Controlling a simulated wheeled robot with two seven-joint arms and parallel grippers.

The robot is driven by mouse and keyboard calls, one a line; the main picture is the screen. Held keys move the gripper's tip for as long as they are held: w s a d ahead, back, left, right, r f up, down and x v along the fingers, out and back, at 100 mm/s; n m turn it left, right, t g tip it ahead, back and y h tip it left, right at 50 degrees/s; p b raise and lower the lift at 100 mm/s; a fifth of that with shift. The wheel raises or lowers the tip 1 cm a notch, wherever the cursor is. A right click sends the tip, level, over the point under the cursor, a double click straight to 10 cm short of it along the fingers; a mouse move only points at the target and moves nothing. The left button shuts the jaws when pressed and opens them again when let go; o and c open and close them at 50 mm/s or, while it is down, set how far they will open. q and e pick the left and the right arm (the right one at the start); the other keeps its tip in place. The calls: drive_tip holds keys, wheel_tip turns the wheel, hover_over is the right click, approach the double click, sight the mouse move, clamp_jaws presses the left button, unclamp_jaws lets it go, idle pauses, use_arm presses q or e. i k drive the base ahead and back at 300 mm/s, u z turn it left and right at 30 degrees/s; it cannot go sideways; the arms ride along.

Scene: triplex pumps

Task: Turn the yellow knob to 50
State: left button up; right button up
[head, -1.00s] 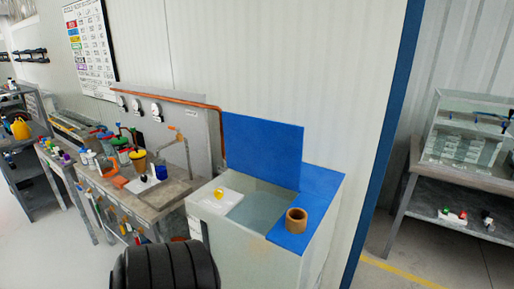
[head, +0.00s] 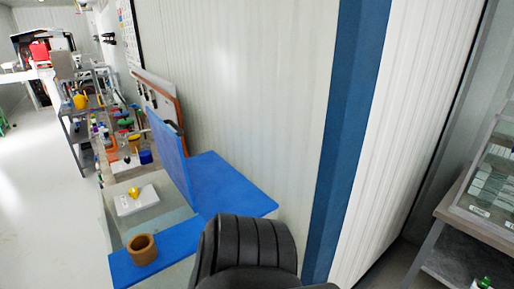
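A small yellow knob (head: 134,193) sits on a white plate (head: 142,200) on top of the pale tank-like unit, at the left in the head view. It is too small for me to read any setting or scale. Neither of my grippers shows in the head view. A black ribbed part, which looks like part of my own arm, fills the bottom middle, right of the knob and apart from it in the picture.
The unit has a blue top and upright blue panel (head: 168,148); a brown cup-like ring (head: 142,248) stands on its front. A cluttered bench (head: 118,155) lies beyond. A blue post (head: 343,130) and a shelf table (head: 480,215) are at right. The floor at left is clear.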

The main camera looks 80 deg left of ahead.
sight(134, 192)
drive_tip(key=i, duration=1.1)
drive_tip(key=u, duration=1.9)
drive_tip(key=i, duration=0.65)
drive_tip(key=u, duration=2.6)
